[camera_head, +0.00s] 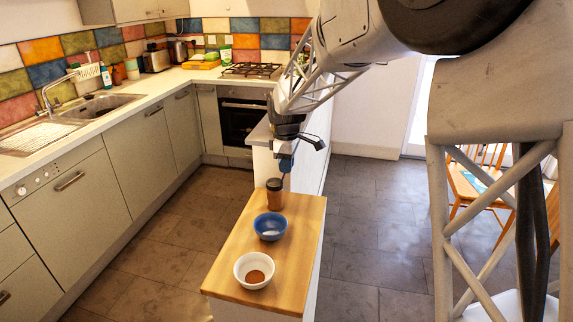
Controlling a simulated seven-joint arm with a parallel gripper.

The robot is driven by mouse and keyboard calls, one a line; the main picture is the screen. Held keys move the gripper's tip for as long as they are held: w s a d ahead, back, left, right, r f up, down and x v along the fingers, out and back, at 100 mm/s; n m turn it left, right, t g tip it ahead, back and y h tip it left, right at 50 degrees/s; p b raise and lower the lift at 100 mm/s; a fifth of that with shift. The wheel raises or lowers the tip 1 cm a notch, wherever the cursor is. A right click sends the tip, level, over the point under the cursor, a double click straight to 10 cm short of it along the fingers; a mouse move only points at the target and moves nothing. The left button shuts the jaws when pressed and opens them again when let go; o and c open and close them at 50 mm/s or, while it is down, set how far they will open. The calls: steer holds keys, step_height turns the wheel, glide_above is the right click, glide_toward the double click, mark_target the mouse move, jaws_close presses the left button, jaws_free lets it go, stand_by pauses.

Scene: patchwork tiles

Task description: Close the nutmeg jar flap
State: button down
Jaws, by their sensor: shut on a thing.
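The nutmeg jar (275,196), brown with a dark top, stands upright near the far end of the wooden-topped counter. Its flap is too small to make out, so I cannot tell whether it is open or shut. My gripper (287,154) is above and slightly right of the jar. It is shut on a small dark blue thing (286,165), which hangs below it. I cannot tell exactly what this thing is. It appears close above the jar's top, and I cannot tell whether they touch.
A blue bowl (270,226) with something whitish in it stands in front of the jar. A white bowl (254,271) with brown powder is nearer. The wooden top (224,272) is bare around them. A low wall (311,150) stands behind the jar, close to my arm.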

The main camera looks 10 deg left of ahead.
steer(key=shift+a, duration=0.1)
steer(key=a+h, duration=0.1)
steer(key=h, duration=0.1)
steer(key=a+h, duration=0.2)
steer(key=h, duration=0.1)
steer(key=a+h, duration=0.1)
steer(key=h, duration=0.1)
steer(key=shift+a+f, duration=0.2)
steer(key=shift+f, duration=0.15)
steer(key=h, duration=0.1)
steer(key=a+f+h, duration=0.1)
steer(key=h, duration=0.1)
steer(key=shift+a, duration=0.25)
steer(key=shift+a+f+h, duration=0.35)
steer(key=shift+f+h, duration=0.15)
steer(key=shift+h, duration=0.6)
steer(key=shift+a+f+h, duration=0.4)
steer(key=shift+f+h, duration=0.15)
steer(key=shift+h, duration=0.55)
steer(key=shift+a+f+h, duration=0.35)
steer(key=shift+f+h, duration=0.15)
steer(key=shift+h, duration=0.6)
